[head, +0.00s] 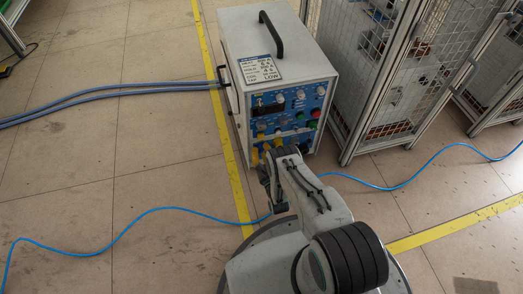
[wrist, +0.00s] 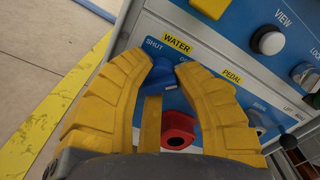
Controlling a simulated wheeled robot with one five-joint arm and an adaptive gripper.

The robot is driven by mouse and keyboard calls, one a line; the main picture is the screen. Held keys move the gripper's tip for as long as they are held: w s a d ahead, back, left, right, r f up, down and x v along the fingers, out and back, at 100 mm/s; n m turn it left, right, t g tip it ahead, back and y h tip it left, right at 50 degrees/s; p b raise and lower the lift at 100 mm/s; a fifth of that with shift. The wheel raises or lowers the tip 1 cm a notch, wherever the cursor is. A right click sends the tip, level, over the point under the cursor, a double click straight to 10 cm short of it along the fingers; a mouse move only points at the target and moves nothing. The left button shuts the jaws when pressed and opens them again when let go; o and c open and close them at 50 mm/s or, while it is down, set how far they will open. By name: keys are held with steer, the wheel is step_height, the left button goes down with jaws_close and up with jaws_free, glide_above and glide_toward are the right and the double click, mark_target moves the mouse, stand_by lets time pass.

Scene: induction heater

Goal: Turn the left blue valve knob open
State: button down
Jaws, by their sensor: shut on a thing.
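The blue valve knob (wrist: 163,76) is in the wrist view, under the yellow WATER label and beside the word SHUT. My gripper (wrist: 165,62) has its yellow fingers closed around the knob from both sides. The fingertips hide part of the knob's sides and some of the panel lettering. In the head view my gripper (head: 267,153) reaches the lower front of the white induction heater (head: 230,40). The knob is hidden there behind my gripper and arm.
A red knob (wrist: 178,129) sits just below the blue one. A white button (wrist: 268,41) is up right on the panel. Wire-mesh cages (head: 385,70) stand right of the heater. A blue cable (head: 130,232) crosses the floor, and thick hoses (head: 110,88) run left.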

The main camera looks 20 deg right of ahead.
steer(key=c, duration=0.9)
jaws_free()
